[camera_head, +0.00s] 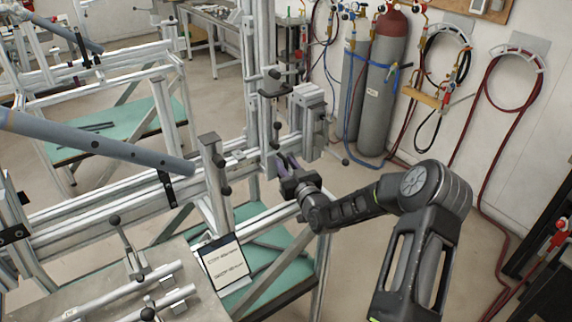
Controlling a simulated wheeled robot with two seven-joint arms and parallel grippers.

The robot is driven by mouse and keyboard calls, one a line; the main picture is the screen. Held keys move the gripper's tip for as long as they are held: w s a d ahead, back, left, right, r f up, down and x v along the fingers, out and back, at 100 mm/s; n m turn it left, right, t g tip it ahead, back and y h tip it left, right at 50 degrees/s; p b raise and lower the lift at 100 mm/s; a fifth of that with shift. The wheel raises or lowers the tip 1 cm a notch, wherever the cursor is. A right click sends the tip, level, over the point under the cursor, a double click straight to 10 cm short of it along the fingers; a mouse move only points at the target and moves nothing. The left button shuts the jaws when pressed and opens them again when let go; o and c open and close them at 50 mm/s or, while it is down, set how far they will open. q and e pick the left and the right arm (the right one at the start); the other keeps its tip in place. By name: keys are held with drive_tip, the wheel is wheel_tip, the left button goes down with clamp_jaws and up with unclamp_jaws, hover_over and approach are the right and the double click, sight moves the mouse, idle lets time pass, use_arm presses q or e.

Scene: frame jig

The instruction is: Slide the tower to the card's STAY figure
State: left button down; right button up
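The tower (249,75) is a tall upright of silver aluminium profile with black knobs, standing at the right end of the jig's horizontal beam (105,208). A white card (224,262) with a dark border hangs at the front of the jig, below the beam. It has two blocks of dark writing, too small to read. My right gripper (286,162) is at the tower's lower right side, close to its carriage. Its fingers point up and left; whether they touch the tower or are open or shut I cannot tell. My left gripper is out of view.
A blue-grey tube (95,143) crosses from the left above the beam. A shorter post (213,180) stands left of the tower. A metal plate (185,300) with rods and clamps lies in front. Gas cylinders (382,85) and hoses line the back wall.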

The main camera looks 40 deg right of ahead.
clamp_jaws()
drive_tip(key=shift+d+r, duration=0.1)
drive_tip(key=shift+d, duration=0.1)
idle(0.9)
